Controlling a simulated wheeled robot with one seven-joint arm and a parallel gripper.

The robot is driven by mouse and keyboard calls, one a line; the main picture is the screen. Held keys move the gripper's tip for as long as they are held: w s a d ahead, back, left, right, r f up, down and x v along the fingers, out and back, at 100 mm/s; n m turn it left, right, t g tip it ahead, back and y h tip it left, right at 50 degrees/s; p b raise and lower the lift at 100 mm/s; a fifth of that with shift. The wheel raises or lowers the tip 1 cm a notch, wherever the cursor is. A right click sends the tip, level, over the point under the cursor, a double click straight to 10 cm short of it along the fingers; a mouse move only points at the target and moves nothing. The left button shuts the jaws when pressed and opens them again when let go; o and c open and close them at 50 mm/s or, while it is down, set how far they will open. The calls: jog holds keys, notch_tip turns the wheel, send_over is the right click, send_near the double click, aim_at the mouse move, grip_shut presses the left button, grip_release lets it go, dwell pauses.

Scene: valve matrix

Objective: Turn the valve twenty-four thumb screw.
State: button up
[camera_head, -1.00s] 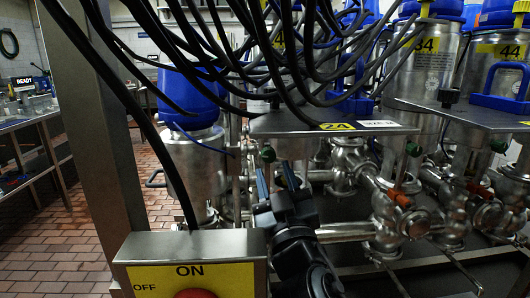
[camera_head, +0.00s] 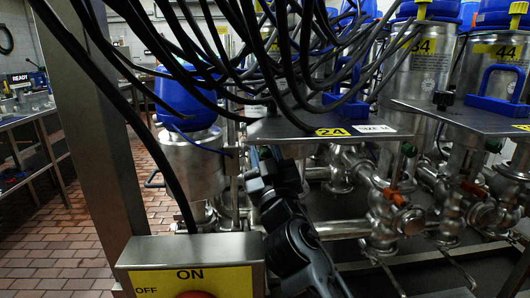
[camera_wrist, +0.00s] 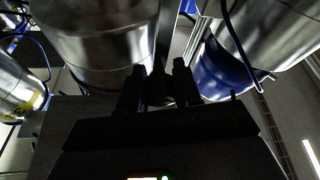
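The valve twenty-four unit has a flat metal plate (camera_head: 290,130) with a yellow "24" label (camera_head: 332,132) on its front edge. A green knob (camera_head: 408,149) shows under the plate's right corner. The knob under its left front corner is hidden behind my gripper (camera_head: 265,156). My gripper points up beneath that left corner, its fingers apart. In the wrist view, the fingers of my gripper (camera_wrist: 157,78) stand either side of a small dark shape (camera_wrist: 159,88), too dark to identify; contact is unclear.
Black cables hang over the plates. An ON/OFF box (camera_head: 190,262) stands at front left beside a steel post (camera_head: 100,150). Steel pipes and a valve with an orange part (camera_head: 394,194) lie right of my arm. A steel tank (camera_head: 195,165) stands behind left.

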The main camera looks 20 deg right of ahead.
jog(key=c, duration=0.5)
jog(key=shift+f+m+h+b, duration=0.25)
jog(key=shift+m+h+b, duration=0.15)
jog(key=shift+b, duration=0.85)
jog(key=shift+m+b, duration=0.3)
jog(key=shift+b, duration=0.15)
jog(key=shift+r+m+b, duration=0.2)
jog(key=shift+m+b, duration=0.2)
jog(key=o, duration=0.7)
jog(key=shift+o, duration=0.2)
jog(key=b+v, duration=0.1)
jog(key=v, duration=0.7)
